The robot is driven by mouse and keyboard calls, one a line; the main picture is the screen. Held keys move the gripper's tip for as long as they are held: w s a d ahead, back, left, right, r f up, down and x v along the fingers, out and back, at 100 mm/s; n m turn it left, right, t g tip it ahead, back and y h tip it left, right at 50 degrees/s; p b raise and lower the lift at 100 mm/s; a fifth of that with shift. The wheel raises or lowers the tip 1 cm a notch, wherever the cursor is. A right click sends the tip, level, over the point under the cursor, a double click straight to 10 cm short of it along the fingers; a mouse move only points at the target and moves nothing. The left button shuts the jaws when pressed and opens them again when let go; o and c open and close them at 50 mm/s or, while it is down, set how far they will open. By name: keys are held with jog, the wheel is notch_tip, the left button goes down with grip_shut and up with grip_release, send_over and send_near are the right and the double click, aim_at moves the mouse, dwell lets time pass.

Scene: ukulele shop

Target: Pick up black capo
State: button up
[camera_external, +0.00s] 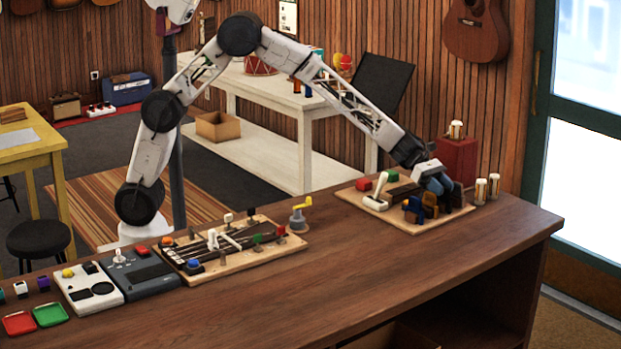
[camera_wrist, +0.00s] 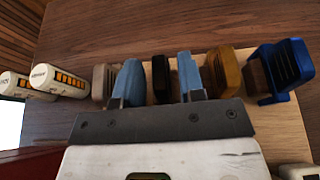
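The black capo (camera_wrist: 161,78) stands in a row of capos on a wooden board (camera_external: 350,195) at the right end of the counter. My gripper (camera_wrist: 160,80) is low over that row, with its two blue fingers on either side of the black capo. Gaps show between each finger and the capo, so the gripper is open. In the external view my gripper (camera_external: 437,184) hides much of the row, and I cannot clearly make out the black capo there.
A gold capo (camera_wrist: 226,72) stands close beside the right finger, with a blue capo (camera_wrist: 281,68) beyond it. A tan capo (camera_wrist: 103,84) is close beside the left finger. White cylinders (camera_external: 480,191) and a red box (camera_external: 456,158) stand behind. The counter's front right is clear.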

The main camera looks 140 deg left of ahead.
grip_shut()
jog(key=shift+r, duration=0.1)
jog(key=shift+r, duration=4.9)
